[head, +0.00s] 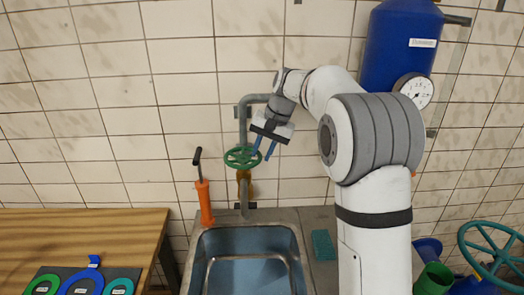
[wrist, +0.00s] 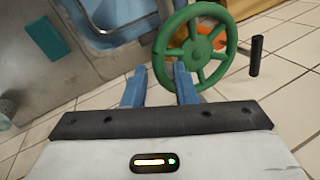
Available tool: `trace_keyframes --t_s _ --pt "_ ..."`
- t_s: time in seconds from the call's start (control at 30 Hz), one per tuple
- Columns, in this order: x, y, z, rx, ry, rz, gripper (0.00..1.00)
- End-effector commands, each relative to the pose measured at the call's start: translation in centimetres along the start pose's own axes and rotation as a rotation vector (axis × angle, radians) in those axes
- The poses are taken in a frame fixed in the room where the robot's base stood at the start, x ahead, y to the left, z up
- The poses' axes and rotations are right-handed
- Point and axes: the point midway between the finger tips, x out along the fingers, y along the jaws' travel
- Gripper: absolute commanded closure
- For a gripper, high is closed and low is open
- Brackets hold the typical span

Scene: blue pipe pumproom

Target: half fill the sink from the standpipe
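The grey metal sink (head: 196,262) stands below the tiled wall, with a blue-tinted basin; I cannot tell whether it holds water. The grey standpipe (head: 242,120) runs down the wall above it, with a green handwheel (head: 243,158) and an orange-brown body (head: 244,177) behind it. My gripper (head: 264,150) is open beside the handwheel's right edge. In the wrist view, its blue fingers (wrist: 158,82) are apart and the green handwheel (wrist: 196,48) lies beyond them, overlapped by the right finger. Part of its rim shows between the fingers; contact is unclear.
An orange pump with a black handle (head: 204,195) stands left of the standpipe. A teal sponge (head: 323,245) lies right of the sink. A wooden table (head: 85,230) is at left. A blue tank (head: 400,45) with a gauge (head: 413,90) and a large green wheel (head: 490,248) are at right.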

Motion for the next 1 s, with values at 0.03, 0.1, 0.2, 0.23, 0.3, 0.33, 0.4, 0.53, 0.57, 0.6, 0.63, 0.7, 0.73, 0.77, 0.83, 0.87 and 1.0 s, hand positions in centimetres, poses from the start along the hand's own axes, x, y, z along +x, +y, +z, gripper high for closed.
trace_keyframes --t_s 0.03,0.1,0.2,0.23,0.3,0.33,0.4,0.53,0.57,0.6,0.63,0.7,0.73,0.77,0.83,0.87,1.0 --pt "0.0 0.0 0.0 0.0 -0.001 0.0 0.7" --pt "0.1 0.0 0.1 0.0 -0.002 0.0 0.65" --pt "0.1 0.0 0.1 0.0 -0.003 0.0 0.65" --pt "0.1 0.0 0.1 0.0 -0.003 0.001 0.65" --pt "0.1 0.0 0.1 0.0 -0.003 0.001 0.65" --pt "0.0 0.0 0.1 0.0 -0.003 0.0 0.65" --pt "-0.3 0.0 0.0 0.0 -0.001 0.0 0.65" --pt "-2.0 0.0 0.0 -0.001 0.001 -0.001 0.65" --pt "-2.5 0.0 0.0 -0.001 0.001 0.0 0.65" --pt "-3.3 0.0 0.0 -0.001 0.002 0.0 0.65" --pt "-3.8 0.0 0.0 -0.001 0.001 0.0 0.65" --pt "-5.0 0.0 0.0 -0.001 0.002 0.0 0.65" --pt "-5.5 0.0 0.0 0.0 0.002 0.0 0.65" --pt "-5.9 0.0 0.0 0.0 0.001 0.0 0.65" --pt "-6.8 0.0 0.0 0.0 0.0 0.0 0.65" --pt "-7.0 0.0 0.0 0.0 -0.001 0.001 0.65" --pt "-7.7 0.0 0.1 0.0 -0.002 0.001 0.65"
